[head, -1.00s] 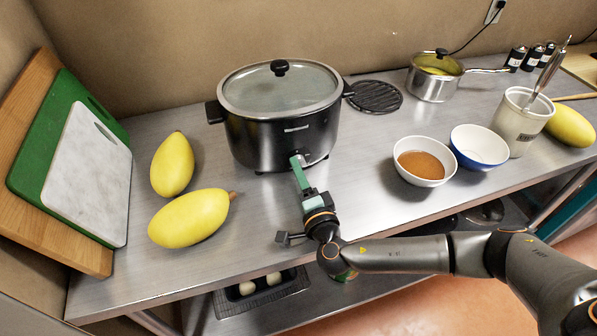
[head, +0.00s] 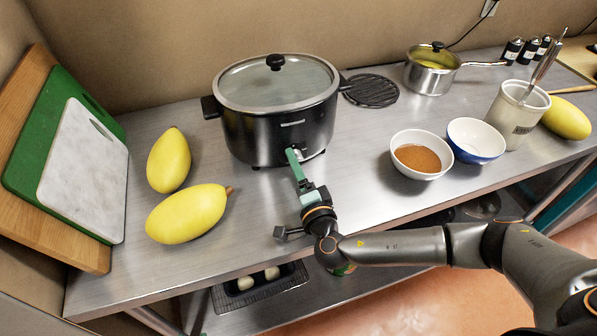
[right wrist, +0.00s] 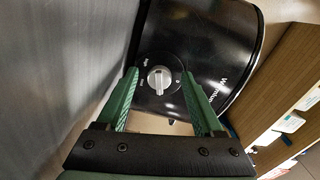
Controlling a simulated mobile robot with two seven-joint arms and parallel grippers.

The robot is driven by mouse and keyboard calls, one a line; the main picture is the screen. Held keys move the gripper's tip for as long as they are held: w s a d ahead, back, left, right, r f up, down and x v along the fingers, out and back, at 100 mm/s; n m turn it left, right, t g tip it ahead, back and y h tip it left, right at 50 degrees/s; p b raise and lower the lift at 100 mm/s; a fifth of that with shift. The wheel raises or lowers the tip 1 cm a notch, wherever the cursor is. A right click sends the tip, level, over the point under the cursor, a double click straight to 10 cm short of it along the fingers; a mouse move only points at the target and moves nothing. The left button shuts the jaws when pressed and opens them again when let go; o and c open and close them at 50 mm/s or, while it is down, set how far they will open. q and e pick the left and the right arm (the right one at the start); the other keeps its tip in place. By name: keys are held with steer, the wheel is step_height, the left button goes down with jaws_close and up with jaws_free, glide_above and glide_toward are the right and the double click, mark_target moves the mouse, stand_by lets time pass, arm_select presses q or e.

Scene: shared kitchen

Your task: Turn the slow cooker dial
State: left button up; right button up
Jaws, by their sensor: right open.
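The black slow cooker (head: 265,138) with a glass lid stands on the metal counter in the head view. Its silver dial (right wrist: 159,80) shows clearly in the right wrist view, on the dark front panel with small white markings. My right gripper (right wrist: 160,95) is open, with its green fingers on either side of the dial; I cannot tell whether they touch it. In the head view the right gripper (head: 295,158) is at the cooker's lower front and mostly covers the dial. My left gripper is not in view.
Two yellow melons (head: 187,214) lie left of the cooker, near the leaning cutting boards (head: 80,170). A bowl of orange-brown contents (head: 420,157), a blue-and-white bowl (head: 477,141) and a utensil crock (head: 516,118) stand to the right. A saucepan (head: 431,72) and black trivet (head: 371,92) are behind.

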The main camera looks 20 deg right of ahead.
steer(key=s, duration=1.2)
steer(key=shift+s+d, duration=0.2)
steer(key=shift+s, duration=0.05)
steer(key=shift+s, duration=0.1)
